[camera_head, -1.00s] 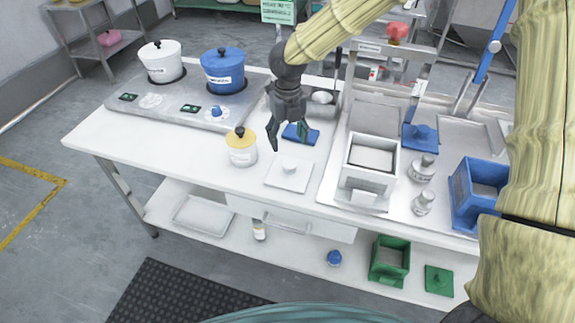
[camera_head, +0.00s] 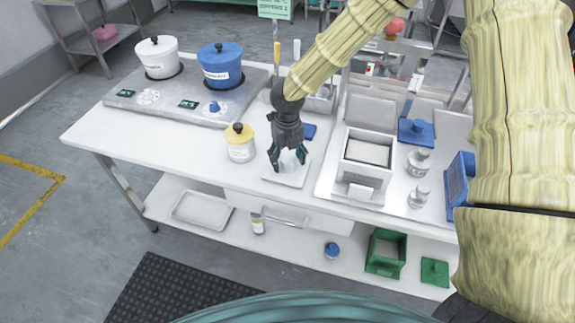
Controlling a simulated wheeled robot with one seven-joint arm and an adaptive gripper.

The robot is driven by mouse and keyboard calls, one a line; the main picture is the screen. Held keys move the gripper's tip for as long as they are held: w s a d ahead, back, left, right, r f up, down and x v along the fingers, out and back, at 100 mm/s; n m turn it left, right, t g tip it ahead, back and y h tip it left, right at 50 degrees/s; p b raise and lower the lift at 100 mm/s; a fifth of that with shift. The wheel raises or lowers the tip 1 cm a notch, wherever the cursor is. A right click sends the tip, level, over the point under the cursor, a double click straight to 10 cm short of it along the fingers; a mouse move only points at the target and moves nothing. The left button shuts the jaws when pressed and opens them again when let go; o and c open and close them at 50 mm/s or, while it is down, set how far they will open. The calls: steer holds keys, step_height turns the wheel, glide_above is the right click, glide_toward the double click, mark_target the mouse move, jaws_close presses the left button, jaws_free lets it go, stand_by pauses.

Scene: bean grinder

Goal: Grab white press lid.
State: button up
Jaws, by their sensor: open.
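The white press lid (camera_head: 284,179) is a flat square plate lying on the white table, with a small knob on top. My gripper (camera_head: 287,163) points down just over the lid, with its fingers apart around the place of the knob. The fingers hide most of the knob, and I cannot tell whether they touch it. The white press box (camera_head: 366,168), square and open at the top, stands on the metal tray to the right of the lid.
A white jar with a yellow lid (camera_head: 240,143) stands close on the left. A blue lid (camera_head: 309,131) lies behind my gripper. Two small metal weights (camera_head: 418,163) stand right of the press box. A white pot (camera_head: 158,58) and a blue pot (camera_head: 220,67) stand on the stove.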

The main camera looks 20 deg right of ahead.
steer(key=shift+f, duration=0.4)
steer(key=c, duration=1.2)
steer(key=shift+r, duration=0.15)
